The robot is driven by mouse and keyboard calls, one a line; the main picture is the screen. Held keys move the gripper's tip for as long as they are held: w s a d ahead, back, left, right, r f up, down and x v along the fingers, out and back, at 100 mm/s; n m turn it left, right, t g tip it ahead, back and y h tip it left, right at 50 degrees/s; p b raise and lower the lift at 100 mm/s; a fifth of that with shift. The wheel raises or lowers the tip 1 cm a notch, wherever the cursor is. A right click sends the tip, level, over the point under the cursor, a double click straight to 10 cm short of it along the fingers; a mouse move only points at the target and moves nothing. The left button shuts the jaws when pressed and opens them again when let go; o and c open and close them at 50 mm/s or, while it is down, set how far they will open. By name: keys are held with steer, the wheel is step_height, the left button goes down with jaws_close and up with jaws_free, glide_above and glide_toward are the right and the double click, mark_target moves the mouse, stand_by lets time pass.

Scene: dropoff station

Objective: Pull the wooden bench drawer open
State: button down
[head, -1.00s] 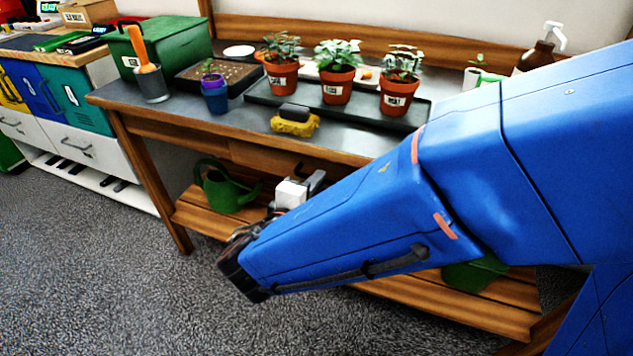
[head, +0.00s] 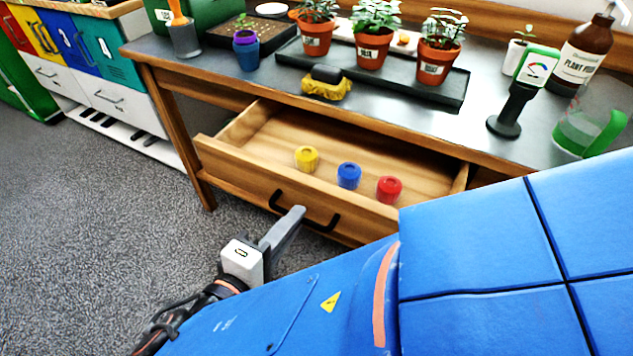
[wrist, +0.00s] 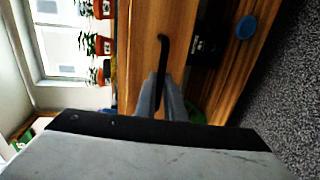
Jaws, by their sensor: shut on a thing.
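The wooden bench drawer (head: 250,165) stands pulled out from under the grey bench top, its inside showing. It has a black bar handle (head: 322,220) on its front, which also shows in the wrist view (wrist: 163,52). My gripper (head: 295,214) is at the handle's left part in the head view. In the wrist view its fingers (wrist: 160,82) are closed around the handle. Inside the drawer are a yellow round container (head: 306,158), a blue one (head: 348,175) and a red one (head: 389,189).
The bench top (head: 400,122) holds potted plants on a black tray (head: 455,88), a yellow sponge with a dark block (head: 327,84), a meter (head: 522,85) and a brown bottle (head: 582,55). White drawer cabinets (head: 120,108) stand at the left. Grey carpet (head: 90,240) in front is clear.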

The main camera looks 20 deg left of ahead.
steer(key=shift+f+v, duration=0.2)
steer(key=shift+v, duration=0.9)
steer(key=shift+f+v, duration=0.25)
steer(key=shift+v, duration=0.8)
steer(key=shift+s, duration=0.1)
steer(key=c, duration=1.8)
jaws_free()
steer(key=shift+c, duration=0.2)
